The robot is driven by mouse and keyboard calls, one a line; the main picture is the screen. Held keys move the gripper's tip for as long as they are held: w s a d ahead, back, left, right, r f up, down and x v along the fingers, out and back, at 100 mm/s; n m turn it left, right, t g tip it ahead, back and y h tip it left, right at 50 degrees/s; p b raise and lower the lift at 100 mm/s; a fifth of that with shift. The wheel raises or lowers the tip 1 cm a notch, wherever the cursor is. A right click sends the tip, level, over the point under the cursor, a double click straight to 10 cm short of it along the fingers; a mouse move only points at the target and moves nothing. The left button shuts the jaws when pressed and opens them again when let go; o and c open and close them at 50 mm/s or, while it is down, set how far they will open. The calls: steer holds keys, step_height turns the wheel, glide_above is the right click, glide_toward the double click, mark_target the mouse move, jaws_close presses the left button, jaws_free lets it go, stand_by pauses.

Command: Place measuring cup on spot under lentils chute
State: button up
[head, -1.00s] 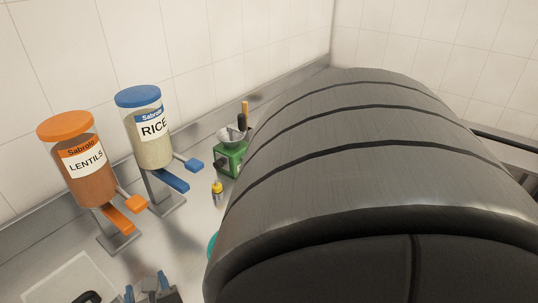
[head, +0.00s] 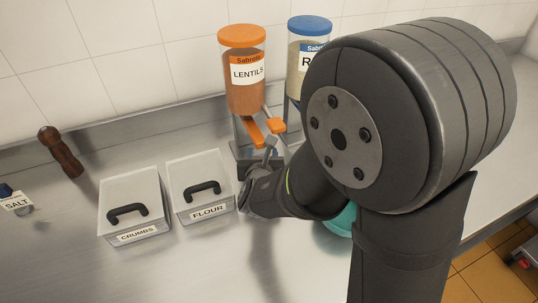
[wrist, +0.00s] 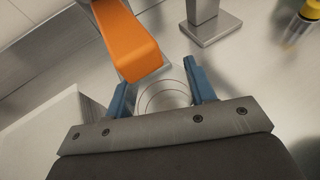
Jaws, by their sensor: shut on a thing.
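The clear measuring cup (wrist: 165,97) shows as round transparent rims between the blue fingers of my gripper (wrist: 157,82) in the wrist view. My gripper is shut on it. The orange lentils chute (wrist: 128,42) hangs just ahead and a little left of the cup in the wrist view. In the head view the lentils dispenser (head: 246,88) stands at the back wall, its orange chute (head: 250,131) above my gripper. I cannot tell whether the cup touches the counter.
The flour box (head: 199,184) and crumbs box (head: 131,205) stand left of my gripper. The rice dispenser (head: 301,62) is to the right, partly behind my arm. A yellow-capped bottle (wrist: 300,25) stands at the far right in the wrist view. A teal bowl-like thing (head: 341,220) is partly hidden.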

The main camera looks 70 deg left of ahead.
steer(key=shift+f, duration=0.85)
steer(key=o, duration=1)
steer(key=shift+f, duration=0.15)
steer(key=shift+r, duration=0.25)
steer(key=v, duration=1.2)
steer(key=shift+f, duration=0.1)
